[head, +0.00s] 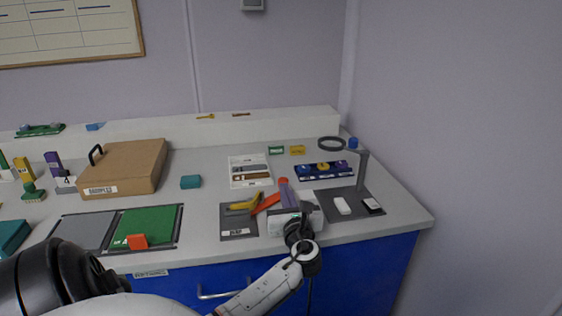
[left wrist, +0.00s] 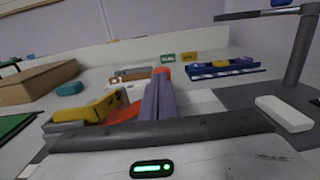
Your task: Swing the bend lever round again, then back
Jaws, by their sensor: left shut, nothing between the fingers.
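The bending fixture stands near the counter's front edge. It has a purple bar (head: 288,194) with an orange end (head: 283,181), an orange-red strip (head: 266,203) and a yellow piece (head: 243,205). I cannot tell for sure which part is the bend lever. In the left wrist view the purple bar (left wrist: 158,98) points away from me, and the yellow piece (left wrist: 88,107) lies to its left over orange (left wrist: 124,112). My left gripper (head: 305,209) is shut and empty, at the near right of the purple bar. I cannot tell whether they touch. My right gripper is out of view.
A ring stand (head: 362,172) and a white block (head: 342,206) stand on a dark mat to the right. A blue rack (head: 322,170) is behind. A brown case (head: 125,168) and a green mat (head: 150,222) lie left. The counter around the teal block (head: 190,182) is clear.

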